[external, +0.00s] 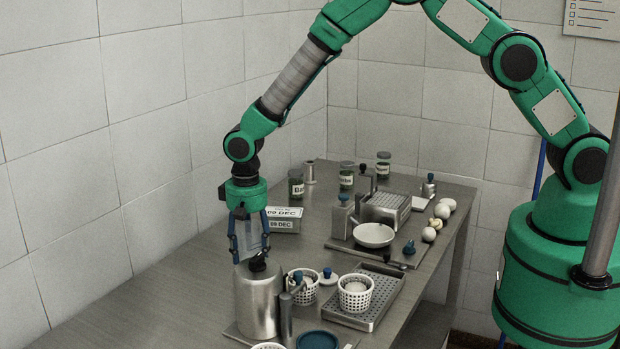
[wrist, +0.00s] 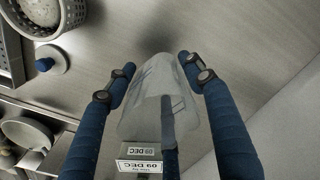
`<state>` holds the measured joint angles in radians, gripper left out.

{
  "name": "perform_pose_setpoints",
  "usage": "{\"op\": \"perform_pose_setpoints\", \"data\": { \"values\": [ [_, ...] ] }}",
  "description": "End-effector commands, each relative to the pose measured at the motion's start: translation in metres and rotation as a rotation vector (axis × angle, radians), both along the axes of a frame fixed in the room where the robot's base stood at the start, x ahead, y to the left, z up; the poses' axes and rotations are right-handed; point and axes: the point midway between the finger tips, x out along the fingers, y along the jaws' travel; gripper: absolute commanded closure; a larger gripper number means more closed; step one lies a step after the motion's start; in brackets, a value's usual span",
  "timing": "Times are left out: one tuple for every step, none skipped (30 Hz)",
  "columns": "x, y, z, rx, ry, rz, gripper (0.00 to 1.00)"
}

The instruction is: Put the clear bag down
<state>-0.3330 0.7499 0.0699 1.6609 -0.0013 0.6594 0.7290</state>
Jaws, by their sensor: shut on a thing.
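My gripper (external: 249,244) points down near the left wall, behind the metal canister in the external view. It is shut on the clear bag (external: 243,238), a pale, see-through bag hanging between the blue fingers. In the wrist view the bag (wrist: 147,108) lies between the two fingers, and my gripper (wrist: 157,72) has its tips on either side of it. The canister hides the space below the fingertips in the external view, so I cannot tell whether the bag touches the table.
The metal canister (external: 257,300) stands close in front of my gripper. A white date box (external: 284,220) sits behind it to the right. White perforated baskets (external: 355,293) and a drip tray (external: 385,308) are at the front right. Bare steel tabletop (external: 185,285) lies to the left.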

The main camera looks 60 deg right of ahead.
Motion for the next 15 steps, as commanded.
{"op": "perform_pose_setpoints", "data": {
  "values": [
    [0.007, 0.002, -0.002, -0.001, 0.001, 0.0, 0.61],
    [0.012, 0.004, -0.002, 0.0, 0.0, 0.0, 0.61],
    [0.017, 0.006, -0.003, 0.0, 0.0, 0.0, 0.61],
    [0.021, 0.007, -0.003, 0.0, 0.0, 0.0, 0.61],
    [0.026, 0.008, -0.003, 0.001, -0.001, 0.0, 0.61],
    [0.031, 0.01, -0.004, 0.0, 0.0, 0.0, 0.61],
    [0.034, 0.011, -0.005, -0.001, 0.001, 0.0, 0.61],
    [0.039, 0.013, -0.004, 0.0, 0.0, 0.0, 0.61],
    [0.044, 0.014, -0.005, 0.001, -0.001, 0.0, 0.61],
    [0.047, 0.015, -0.006, 0.0, 0.0, 0.0, 0.61],
    [0.05, 0.016, -0.006, 0.0, 0.001, 0.0, 0.61],
    [0.054, 0.018, -0.006, 0.0, 0.0, 0.0, 0.61],
    [0.056, 0.019, -0.006, 0.0, 0.0, 0.0, 0.61],
    [0.058, 0.019, -0.006, 0.0, 0.0, 0.0, 0.61],
    [0.061, 0.02, -0.007, 0.0, 0.0, 0.0, 0.61]
  ]
}}
